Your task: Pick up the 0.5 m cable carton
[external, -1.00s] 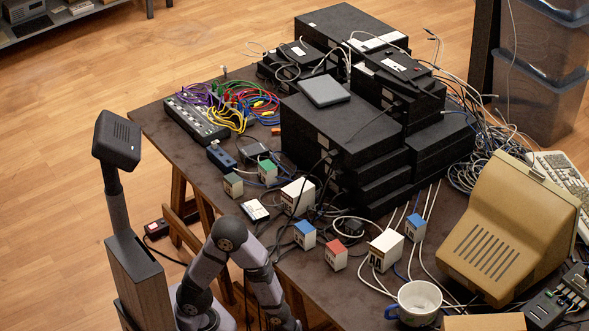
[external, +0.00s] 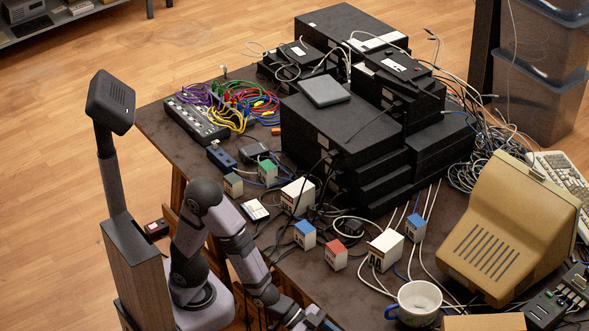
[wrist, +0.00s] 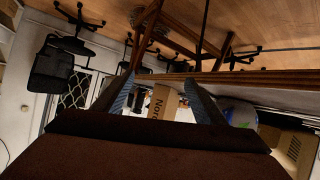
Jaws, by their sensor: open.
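Stacked black boxes (external: 340,130) fill the table's middle. Loose cables run among the cartons. A mug (external: 418,302) and a beige monitor (external: 510,230) stand at right. The wrist view looks upside down and shows a brown box (wrist: 165,101), chairs (wrist: 62,65) and wooden legs.

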